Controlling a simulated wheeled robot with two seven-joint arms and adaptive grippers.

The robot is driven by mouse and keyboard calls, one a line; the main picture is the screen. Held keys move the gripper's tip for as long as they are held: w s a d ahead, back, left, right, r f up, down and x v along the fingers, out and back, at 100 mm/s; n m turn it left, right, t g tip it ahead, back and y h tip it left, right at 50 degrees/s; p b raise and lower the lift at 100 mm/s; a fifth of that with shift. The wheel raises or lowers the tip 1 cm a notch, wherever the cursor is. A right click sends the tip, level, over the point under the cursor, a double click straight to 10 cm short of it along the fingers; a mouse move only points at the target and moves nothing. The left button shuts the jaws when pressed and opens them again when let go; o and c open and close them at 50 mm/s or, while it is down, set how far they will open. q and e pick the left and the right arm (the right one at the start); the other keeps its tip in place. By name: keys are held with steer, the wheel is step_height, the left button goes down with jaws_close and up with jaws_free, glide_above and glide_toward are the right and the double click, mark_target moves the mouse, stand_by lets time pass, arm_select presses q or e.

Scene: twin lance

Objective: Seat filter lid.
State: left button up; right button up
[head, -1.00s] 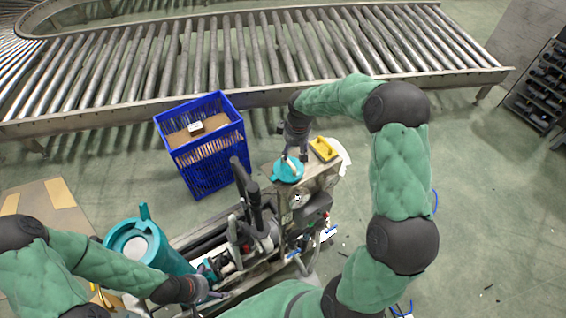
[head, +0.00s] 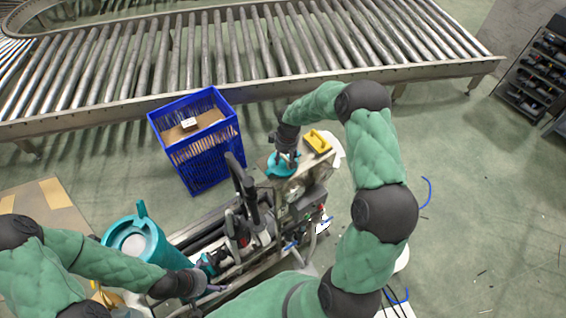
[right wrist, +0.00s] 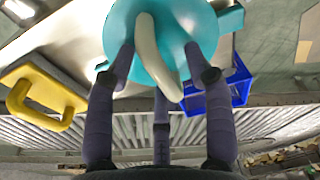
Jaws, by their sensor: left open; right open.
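The teal filter lid (head: 272,171) lies on the light top of the machine, largely covered by my right gripper in the head view. In the right wrist view the lid (right wrist: 181,22) is close up, with a pale curved handle (right wrist: 150,48). My right gripper (head: 283,158) is open just over the lid, its fingers (right wrist: 160,58) spread on both sides of the handle. A teal filter housing (head: 160,247) stands at the lower left, its round top pale inside. My left gripper (head: 212,289) is open low beside the housing; its fingertips are hard to make out.
A yellow-handled block (head: 318,141) sits beside the lid, also in the right wrist view (right wrist: 45,93). Black pipes (head: 247,195) rise from the machine between lid and housing. A blue crate (head: 208,155) stands behind, before the roller conveyor (head: 200,60).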

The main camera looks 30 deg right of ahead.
jaws_close()
